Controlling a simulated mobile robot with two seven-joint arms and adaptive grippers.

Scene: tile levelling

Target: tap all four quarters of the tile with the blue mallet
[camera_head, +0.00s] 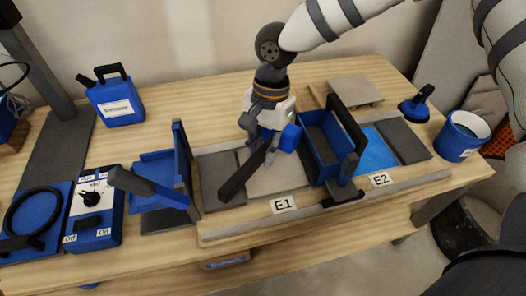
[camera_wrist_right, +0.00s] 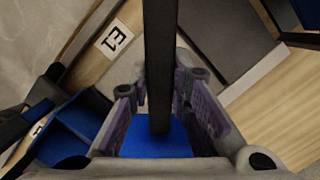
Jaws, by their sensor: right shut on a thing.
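My right gripper (camera_head: 267,135) is shut on the blue mallet and holds it over the E1 bay. The mallet's blue head (camera_head: 290,138) is on the right of the fingers, and its black handle (camera_head: 240,176) slants down to the left. In the right wrist view the handle (camera_wrist_right: 160,60) runs up from between the fingers, with the blue head (camera_wrist_right: 155,140) below. A light grey tile (camera_head: 285,178) lies behind the E1 label, partly hidden by mallet and gripper. I cannot tell whether the mallet touches it. My left gripper is not in view.
A blue box with black handle (camera_head: 317,160) stands close right of the mallet, near the E2 label (camera_head: 380,180). A blue stand (camera_head: 160,180) is on the left, beside a switch box (camera_head: 95,210). A blue bucket (camera_head: 460,137) stands at the right edge.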

